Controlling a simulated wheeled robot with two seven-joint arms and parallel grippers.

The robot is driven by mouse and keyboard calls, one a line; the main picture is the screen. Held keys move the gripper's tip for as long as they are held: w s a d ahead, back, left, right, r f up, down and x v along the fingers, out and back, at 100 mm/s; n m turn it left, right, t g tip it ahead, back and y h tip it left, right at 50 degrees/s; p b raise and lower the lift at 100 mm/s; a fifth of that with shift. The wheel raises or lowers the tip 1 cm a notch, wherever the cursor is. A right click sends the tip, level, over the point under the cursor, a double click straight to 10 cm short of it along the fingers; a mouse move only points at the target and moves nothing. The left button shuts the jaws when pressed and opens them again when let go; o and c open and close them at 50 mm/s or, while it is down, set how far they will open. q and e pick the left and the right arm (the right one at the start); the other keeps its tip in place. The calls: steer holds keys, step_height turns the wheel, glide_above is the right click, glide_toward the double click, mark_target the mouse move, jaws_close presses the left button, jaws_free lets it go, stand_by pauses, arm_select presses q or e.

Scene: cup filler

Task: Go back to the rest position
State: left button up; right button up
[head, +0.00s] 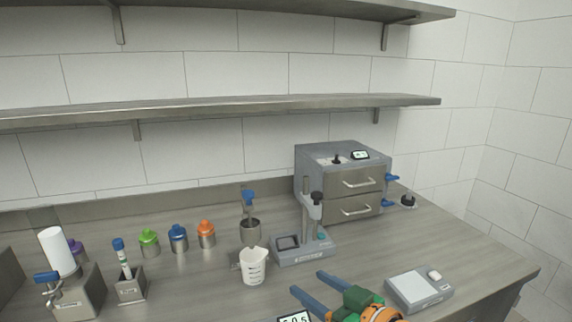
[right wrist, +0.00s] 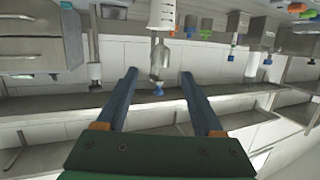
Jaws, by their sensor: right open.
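My right gripper (head: 308,288) reaches in at the bottom of the head view, over the front of the counter. Its two blue fingers are apart with nothing between them. The right wrist view, which looks upside down, also shows the open fingers (right wrist: 160,82). A white graduated cup (head: 254,268) stands upright on the counter, left of and beyond the gripper and apart from it. It also shows at the top of the right wrist view (right wrist: 162,14). My left gripper is in neither view.
A grey device with a post (head: 303,252) stands beyond the gripper, before a two-drawer cabinet (head: 340,180). A flat scale (head: 418,289) lies to the right. A metal pot (head: 250,232), coloured-lid jars (head: 178,238), a tube stand (head: 130,288) and a dispenser (head: 80,295) stand left. Shelves (head: 230,108) hang above.

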steer(key=s+d+f+m+g+h, duration=0.1)
steer(key=s+d+f+g+h, duration=0.1)
steer(key=s+f, duration=0.45)
steer(key=s+d+f+m+g+h, duration=0.2)
steer(key=s+d+f+h, duration=0.15)
steer(key=f, duration=0.55)
steer(key=s+d+f+m+g+h, duration=0.1)
steer(key=s+d+f+g+h, duration=0.2)
steer(key=s, duration=0.5)
steer(key=s+d+f+m+g+h, duration=0.1)
steer(key=s+d+f+g, duration=0.15)
steer(key=s+f, duration=0.4)
step_height(320, 180, down, 15)
steer(key=s, duration=0.3)
steer(key=s+d+f+g, duration=0.1)
steer(key=s+d+f, duration=0.1)
steer(key=s+f, duration=0.8)
steer(key=shift+s+d+f+g, duration=0.25)
steer(key=shift+s+d+g, duration=0.1)
steer(key=shift+s, duration=0.5)
